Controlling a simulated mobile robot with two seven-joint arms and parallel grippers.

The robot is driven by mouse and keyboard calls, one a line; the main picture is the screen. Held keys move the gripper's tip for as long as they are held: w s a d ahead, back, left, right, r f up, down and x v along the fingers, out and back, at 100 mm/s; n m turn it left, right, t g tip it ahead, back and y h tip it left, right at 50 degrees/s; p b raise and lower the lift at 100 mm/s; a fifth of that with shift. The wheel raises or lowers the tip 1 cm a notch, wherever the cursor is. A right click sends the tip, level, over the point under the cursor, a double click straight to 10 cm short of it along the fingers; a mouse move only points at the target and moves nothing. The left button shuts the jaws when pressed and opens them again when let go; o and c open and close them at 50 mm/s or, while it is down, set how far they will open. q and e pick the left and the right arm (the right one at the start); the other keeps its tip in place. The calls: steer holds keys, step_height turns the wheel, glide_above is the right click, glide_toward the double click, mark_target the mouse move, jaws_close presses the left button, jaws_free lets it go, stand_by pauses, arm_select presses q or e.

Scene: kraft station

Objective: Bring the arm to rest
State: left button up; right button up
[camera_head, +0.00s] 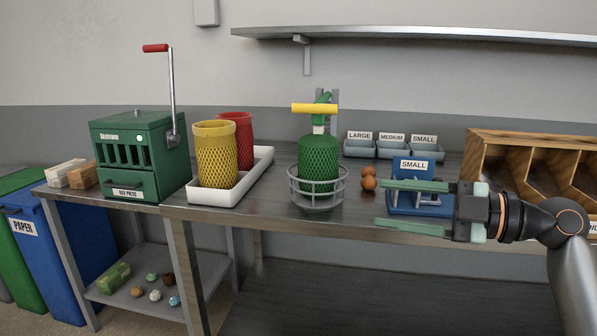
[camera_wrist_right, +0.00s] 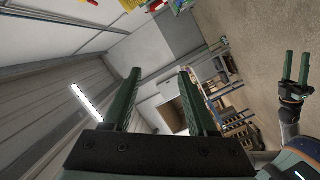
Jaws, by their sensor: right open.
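My right arm (camera_head: 555,222) comes in from the right in the head view. Its gripper (camera_head: 400,204) is open with nothing between the green fingers. It is level in front of the blue stand labelled SMALL (camera_head: 428,183) at the bench's front edge, and its fingers hide part of that stand. In the right wrist view its two green fingers (camera_wrist_right: 158,100) stand apart with only the room behind them. My left gripper is outside the head view. Another green-fingered gripper (camera_wrist_right: 296,68) shows at the right of the wrist view, fingers apart, apparently my left one.
On the metal bench (camera_head: 268,212) stand a green box press (camera_head: 140,160), a white tray (camera_head: 255,172) with yellow and red mesh cups, and a green mesh cylinder in a wire holder (camera_head: 318,190). A wooden shelf unit (camera_head: 490,150) is at right.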

step_height(320, 180, down, 27)
steer(key=m+t+h, duration=0.5)
steer(key=m+h, duration=0.2)
steer(key=m, duration=0.6)
steer(key=s+f+m+t+h, duration=0.3)
steer(key=s+f+m+h, duration=0.35)
steer(key=s, duration=0.85)
arm_select(q)
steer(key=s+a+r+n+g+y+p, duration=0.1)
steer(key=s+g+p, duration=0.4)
steer(key=p, duration=1.6)
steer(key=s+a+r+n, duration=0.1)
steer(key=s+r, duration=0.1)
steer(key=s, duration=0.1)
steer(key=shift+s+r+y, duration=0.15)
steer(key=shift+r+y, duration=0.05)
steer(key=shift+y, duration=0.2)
arm_select(e)
steer(key=s+d+r+m+g, duration=0.1)
steer(key=s+d+m+g, duration=0.1)
steer(key=s+g, duration=0.3)
steer(key=s, duration=0.3)
steer(key=shift+s+d+r+g, duration=0.2)
steer(key=shift+r+g, duration=0.1)
steer(key=shift+g, duration=0.1)
steer(key=shift+m, duration=0.25)
